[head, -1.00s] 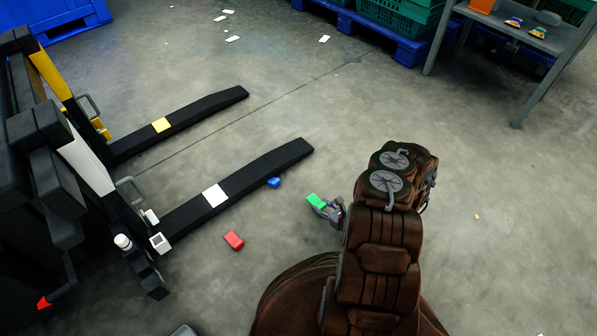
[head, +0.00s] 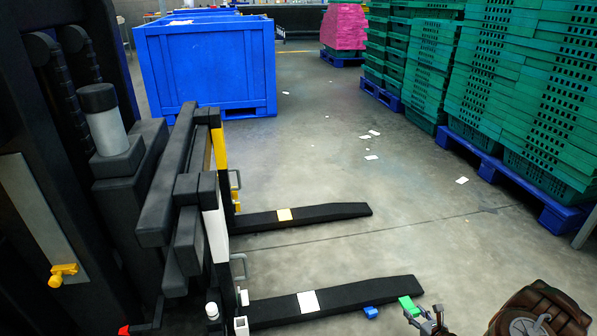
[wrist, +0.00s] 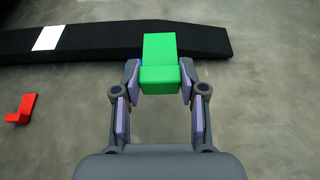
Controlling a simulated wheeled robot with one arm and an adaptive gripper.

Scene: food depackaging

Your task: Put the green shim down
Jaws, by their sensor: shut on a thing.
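The green shim (wrist: 160,62) is a bright green stepped block held between the fingertips of my gripper (wrist: 160,80), which is shut on it. In the wrist view its far end overlaps the black fork (wrist: 95,38) with the white patch; I cannot tell whether it touches the fork. In the head view the green shim (head: 409,306) shows near the tip of the near fork (head: 365,292), with my gripper (head: 424,318) behind it at the lower right. A blue block (head: 371,312) lies on the floor beside the near fork, left of the green shim.
A red block (wrist: 22,109) lies on the floor at the left of the wrist view. A second fork (head: 330,213) with a yellow patch lies farther back. A blue bin (head: 205,68) and stacked green crates (head: 510,80) stand behind. Open floor lies right of the forks.

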